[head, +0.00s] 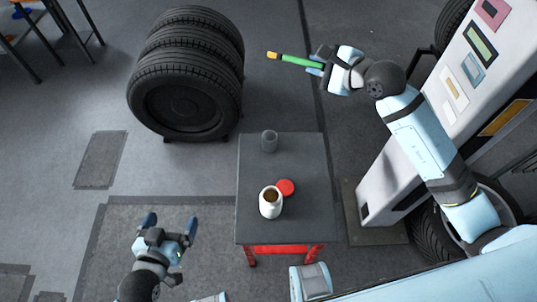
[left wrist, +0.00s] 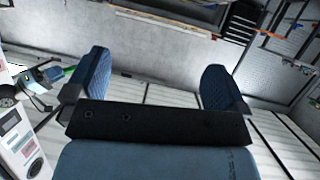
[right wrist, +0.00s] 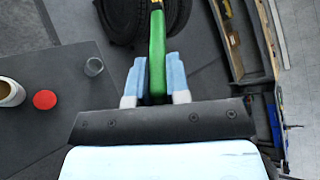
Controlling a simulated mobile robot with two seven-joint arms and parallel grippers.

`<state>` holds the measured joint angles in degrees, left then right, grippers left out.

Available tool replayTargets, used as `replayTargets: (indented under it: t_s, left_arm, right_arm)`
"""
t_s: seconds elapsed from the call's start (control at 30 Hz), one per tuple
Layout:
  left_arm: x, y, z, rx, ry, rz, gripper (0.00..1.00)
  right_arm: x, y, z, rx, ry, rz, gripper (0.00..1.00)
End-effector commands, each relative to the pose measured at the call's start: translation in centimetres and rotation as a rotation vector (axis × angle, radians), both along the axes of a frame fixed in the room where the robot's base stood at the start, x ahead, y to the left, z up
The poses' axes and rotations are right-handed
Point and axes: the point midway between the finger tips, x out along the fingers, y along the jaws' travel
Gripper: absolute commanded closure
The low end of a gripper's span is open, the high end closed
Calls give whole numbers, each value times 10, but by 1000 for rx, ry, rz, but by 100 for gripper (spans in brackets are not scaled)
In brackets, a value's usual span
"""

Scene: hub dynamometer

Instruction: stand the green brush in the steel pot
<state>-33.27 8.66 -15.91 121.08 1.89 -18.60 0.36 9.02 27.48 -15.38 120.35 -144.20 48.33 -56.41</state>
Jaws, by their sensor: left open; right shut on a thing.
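The green brush (head: 298,61) has a yellow end and is held out nearly level, above the floor beyond the table. My right gripper (head: 318,67) is shut on it; in the right wrist view the green handle (right wrist: 157,50) runs between the pale blue fingers (right wrist: 158,78). The steel pot (head: 269,141) is a small grey cylinder standing upright near the far edge of the dark table; it also shows in the right wrist view (right wrist: 93,67). The brush is apart from it. My left gripper (head: 170,226) is open and empty, left of the table's near end.
On the dark table (head: 258,225) stand a white jar (head: 270,206) with brown contents and a red round lid (head: 286,187) beside it. Stacked tires (head: 187,75) stand beyond the table to the left. A light cabinet (head: 440,125) stands right of it. The table's middle is clear.

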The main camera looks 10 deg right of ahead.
Motion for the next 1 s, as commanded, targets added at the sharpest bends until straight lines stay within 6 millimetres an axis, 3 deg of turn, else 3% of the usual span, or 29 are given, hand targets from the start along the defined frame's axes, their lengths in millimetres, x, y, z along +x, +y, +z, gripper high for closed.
replayTargets:
  t_s: [0.03,0.6,0.8,1.0]
  left_arm:
    - [3,-3,-19,-15,-25,-5,0]
    - [16,-35,-50,-195,-281,-64,0]
    - [13,-40,-54,-247,-347,-83,0]
    - [11,-43,-52,-273,-378,-93,0]
  right_arm:
    - [6,3,-25,0,-4,7,100]
    - [54,31,-127,-2,-4,101,100]
    - [65,38,-148,-7,-5,127,100]
    - [69,42,-154,-10,-4,141,100]
